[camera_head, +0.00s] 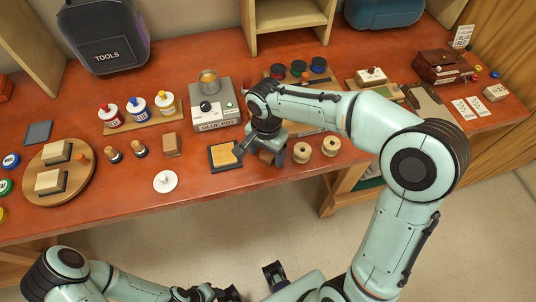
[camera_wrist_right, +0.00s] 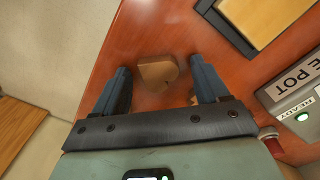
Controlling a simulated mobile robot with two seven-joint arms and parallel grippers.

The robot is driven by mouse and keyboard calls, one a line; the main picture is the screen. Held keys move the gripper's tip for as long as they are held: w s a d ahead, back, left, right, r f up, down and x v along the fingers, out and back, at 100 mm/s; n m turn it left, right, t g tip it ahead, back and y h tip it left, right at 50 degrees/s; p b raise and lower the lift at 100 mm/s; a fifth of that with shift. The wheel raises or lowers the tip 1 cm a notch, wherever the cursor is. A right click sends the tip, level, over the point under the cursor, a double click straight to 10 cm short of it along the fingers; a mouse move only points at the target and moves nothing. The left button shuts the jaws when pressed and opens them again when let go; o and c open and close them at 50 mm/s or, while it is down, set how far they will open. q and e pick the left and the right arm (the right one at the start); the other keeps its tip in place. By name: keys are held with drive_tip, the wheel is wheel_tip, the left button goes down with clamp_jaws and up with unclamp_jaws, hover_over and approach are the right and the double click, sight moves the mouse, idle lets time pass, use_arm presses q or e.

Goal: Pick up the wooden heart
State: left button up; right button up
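The wooden heart (camera_wrist_right: 158,72) is a small tan block lying on the red-brown workbench (camera_wrist_right: 150,35) in the right wrist view. My right gripper (camera_wrist_right: 160,84) is open, with one dark finger on each side of the heart and bare bench showing between them. No contact with the heart shows. In the head view my right gripper (camera_head: 268,153) is low over the bench, and a brown block between its fingers is mostly hidden. My left gripper (camera_head: 212,294) is at the bottom edge of the head view, away from the bench; its fingers are unclear.
A framed tan pad (camera_head: 224,156) lies just left of my right gripper, and two wooden spools (camera_head: 316,149) stand to its right. The glue pot (camera_head: 216,108) is behind. A white disc (camera_head: 165,181) lies near the front edge. The bench front between disc and pad is clear.

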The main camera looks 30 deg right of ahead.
drive_tip(key=c, duration=0.9)
drive_tip(key=shift+c, duration=0.2)
